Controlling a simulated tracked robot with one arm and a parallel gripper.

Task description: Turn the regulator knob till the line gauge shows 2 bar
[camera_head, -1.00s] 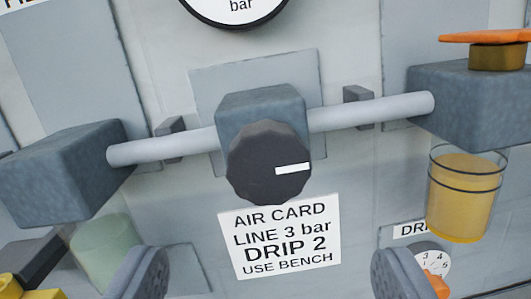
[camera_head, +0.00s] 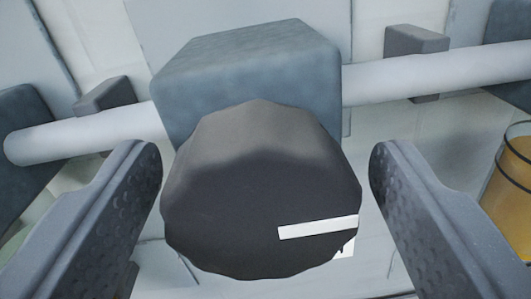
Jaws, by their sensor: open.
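The regulator knob (camera_head: 255,190) is a dark, many-sided knob on the front of a blue-grey block (camera_head: 250,65). A white pointer mark (camera_head: 318,227) on its face points to the right. My gripper (camera_head: 265,185) is open, with one finger on each side of the knob. A gap shows between the knob and each finger; the right gap is small, and the left finger is very near the knob's edge. The line gauge's face is out of view now, so its reading cannot be seen.
A light grey pipe (camera_head: 440,70) runs left and right from the block, held by dark brackets (camera_head: 416,45). An amber bowl (camera_head: 512,175) is at the right edge. The card below the knob is almost wholly hidden.

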